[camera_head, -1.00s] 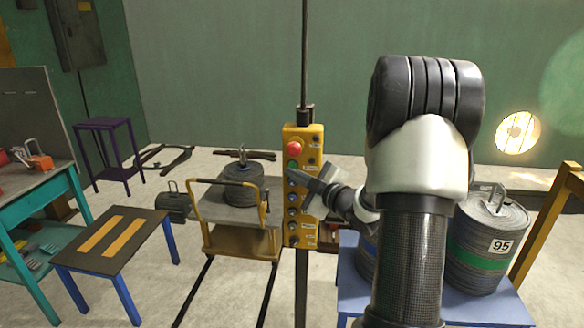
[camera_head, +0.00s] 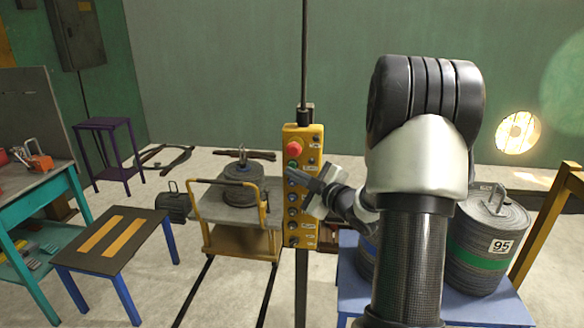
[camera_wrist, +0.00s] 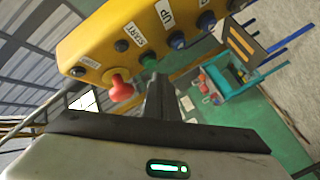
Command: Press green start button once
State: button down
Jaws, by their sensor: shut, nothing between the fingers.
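The yellow control pendant (camera_head: 314,224) hangs upright in the head view and also fills the top of the wrist view (camera_wrist: 92,44). Its green button (camera_wrist: 148,61), beside a label reading START, sits between a red mushroom button (camera_wrist: 120,89) and a blue button marked UP (camera_wrist: 178,40). The green button also shows small in the head view (camera_head: 292,164). My gripper (camera_wrist: 157,76) is shut and empty. Its fingertips are very close to the green button, just below it in the wrist view. I cannot tell whether they touch it.
Several more buttons run down the pendant. A cart (camera_head: 236,243) carrying a grey weight (camera_head: 243,184) stands behind it to the left. A blue table (camera_head: 475,306) with weights is at the right. A teal workbench (camera_head: 40,194) stands far left.

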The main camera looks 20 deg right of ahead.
dwell(0.4)
jog(key=shift+w+d+b, duration=0.25)
jog(key=shift+w+b, duration=0.05)
jog(key=shift+w, duration=0.05)
jog(key=shift+w+d, duration=0.25)
jog(key=shift+w, duration=0.15)
dwell(0.8)
jog(key=shift+s, duration=0.1)
jog(key=shift+s+a+b, duration=0.5)
jog(key=shift+s+b, duration=0.1)
jog(key=shift+s, duration=0.05)
jog(key=shift+s+a+b, duration=0.4)
jog(key=shift+s+a, duration=0.3)
jog(key=shift+s, duration=0.35)
jog(key=shift+s+a+b, duration=0.4)
jog(key=shift+s+a, duration=0.3)
jog(key=shift+s, duration=0.3)
